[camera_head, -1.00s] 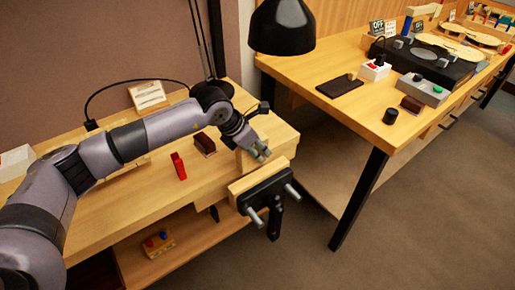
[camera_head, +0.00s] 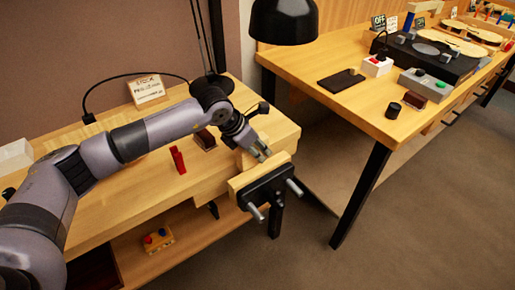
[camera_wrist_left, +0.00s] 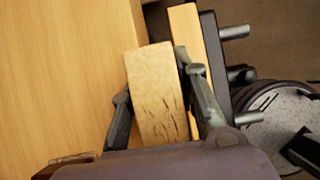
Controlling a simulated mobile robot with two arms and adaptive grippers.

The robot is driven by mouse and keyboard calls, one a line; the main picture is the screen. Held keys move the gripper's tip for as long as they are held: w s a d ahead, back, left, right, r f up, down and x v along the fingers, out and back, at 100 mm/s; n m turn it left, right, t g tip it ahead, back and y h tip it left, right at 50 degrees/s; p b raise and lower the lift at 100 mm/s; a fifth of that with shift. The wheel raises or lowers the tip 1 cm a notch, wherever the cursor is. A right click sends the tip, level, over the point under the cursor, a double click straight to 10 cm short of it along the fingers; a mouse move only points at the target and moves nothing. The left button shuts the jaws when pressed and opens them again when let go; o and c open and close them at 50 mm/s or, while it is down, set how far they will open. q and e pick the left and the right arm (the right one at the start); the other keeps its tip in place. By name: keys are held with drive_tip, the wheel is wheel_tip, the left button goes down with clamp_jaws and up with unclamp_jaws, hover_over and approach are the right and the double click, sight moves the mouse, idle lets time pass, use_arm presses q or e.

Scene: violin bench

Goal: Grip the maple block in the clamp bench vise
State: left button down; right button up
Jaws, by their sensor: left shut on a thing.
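The maple block (camera_wrist_left: 156,95) is a pale wooden piece with dark grain marks, seen in the left wrist view. My left gripper (camera_wrist_left: 160,92) is shut on it, one finger on each long side. The vise (camera_head: 268,188) is at the bench's front right corner, with a wooden jaw face, a black plate and two handles. In the left wrist view its outer wooden jaw (camera_wrist_left: 186,25) is just right of the block, with a finger between them lower down. The block is at the bench edge; its depth between the jaws is unclear. My right gripper is not in view.
A dark brown block (camera_head: 205,139) and a red object (camera_head: 178,160) stand on the bench (camera_head: 130,200) left of the gripper. A black lamp (camera_head: 284,22) hangs above and behind. A second table (camera_head: 350,115) with equipment is at right, across a floor gap.

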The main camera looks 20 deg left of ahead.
use_arm(q)
drive_tip(key=shift+r+p, duration=0.35)
drive_tip(key=shift+p, duration=0.05)
drive_tip(key=shift+r, duration=0.4)
drive_tip(key=shift+r+p, duration=0.35)
drive_tip(key=shift+r, duration=0.05)
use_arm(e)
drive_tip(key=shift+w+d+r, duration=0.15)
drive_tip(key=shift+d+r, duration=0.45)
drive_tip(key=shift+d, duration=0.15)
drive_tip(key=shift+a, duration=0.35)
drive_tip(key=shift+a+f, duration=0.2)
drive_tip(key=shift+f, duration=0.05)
